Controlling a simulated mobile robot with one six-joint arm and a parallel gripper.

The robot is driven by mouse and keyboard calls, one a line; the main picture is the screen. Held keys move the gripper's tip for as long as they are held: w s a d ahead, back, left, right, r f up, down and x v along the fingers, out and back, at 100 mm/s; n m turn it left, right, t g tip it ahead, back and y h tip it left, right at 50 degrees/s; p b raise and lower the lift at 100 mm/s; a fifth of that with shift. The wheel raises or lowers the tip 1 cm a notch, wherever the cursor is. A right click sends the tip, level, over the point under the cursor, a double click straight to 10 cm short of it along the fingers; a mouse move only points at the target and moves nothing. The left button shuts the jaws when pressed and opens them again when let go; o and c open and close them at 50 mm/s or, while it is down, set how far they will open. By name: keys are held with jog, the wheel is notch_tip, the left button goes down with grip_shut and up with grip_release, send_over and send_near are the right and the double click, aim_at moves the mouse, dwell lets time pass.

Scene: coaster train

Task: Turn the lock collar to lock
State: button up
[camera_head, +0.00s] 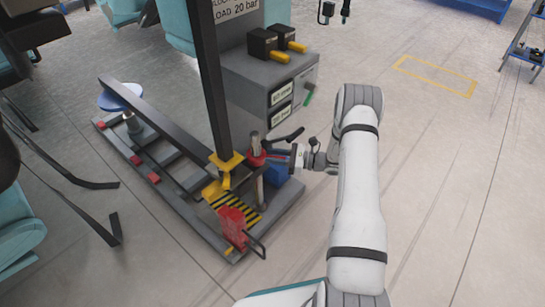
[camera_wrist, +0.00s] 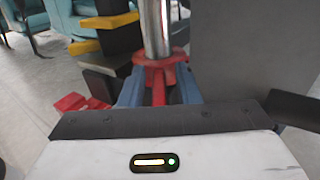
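The red lock collar (camera_wrist: 160,70) sits around an upright silver rod (camera_wrist: 155,28) in the wrist view, with a red tab pointing toward my gripper. In the head view the collar (camera_head: 257,158) is on the post beside the yellow bracket. My gripper (camera_head: 282,158) reaches it from the right. In the wrist view the two blue-grey fingers of my gripper (camera_wrist: 160,88) stand apart, one on each side of the tab, with their tips at the collar's lower edge. The collar partly hides the fingertips, so contact is unclear.
A grey control box (camera_head: 270,85) with yellow and green handles stands behind the collar. A black lever (camera_head: 285,137) juts out just above my gripper. A red pedal part (camera_head: 233,228) and a striped plate (camera_head: 240,207) lie at the front. Floor to the right is clear.

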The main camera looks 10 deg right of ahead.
jog(key=shift+o, duration=0.4)
jog(key=p+v, duration=0.2)
jog(key=v, duration=0.5)
jog(key=shift+s+d, duration=0.15)
jog(key=shift+d, duration=0.25)
